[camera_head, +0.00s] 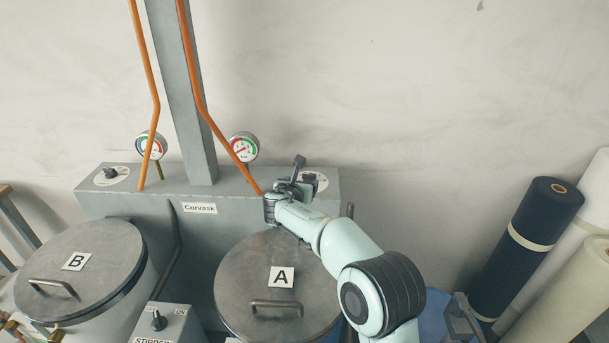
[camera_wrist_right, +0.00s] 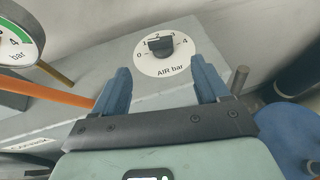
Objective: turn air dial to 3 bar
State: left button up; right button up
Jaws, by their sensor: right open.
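The air dial is a black knob (camera_wrist_right: 160,46) on a round white plate marked 0 to 4 and "AIR bar" (camera_wrist_right: 165,66). I cannot tell exactly which number the knob points at. In the head view its plate (camera_head: 320,181) shows at the right end of the grey box, partly hidden by my right gripper (camera_head: 298,181). In the right wrist view my right gripper (camera_wrist_right: 163,80) is open and empty, its two blue fingers pointing at the dial's lower edge, with the knob beyond their tips. My left gripper is not in view.
The grey box (camera_head: 240,183) also bears another dial (camera_head: 111,173) at left. Two gauges (camera_head: 151,146) (camera_head: 244,147) and orange pipes (camera_head: 190,60) stand by a grey column (camera_head: 180,90). Lidded drums A (camera_head: 245,275) and B (camera_head: 110,240) stand in front. Rolls (camera_head: 525,235) stand at right.

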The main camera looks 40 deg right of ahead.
aim_at(309, 174)
jog(key=p+x, duration=0.3)
jog(key=x, duration=0.7)
jog(key=shift+w+r, duration=0.1)
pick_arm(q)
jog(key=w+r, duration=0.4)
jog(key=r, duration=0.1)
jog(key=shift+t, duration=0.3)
pick_arm(e)
jog(key=shift+x, duration=0.75)
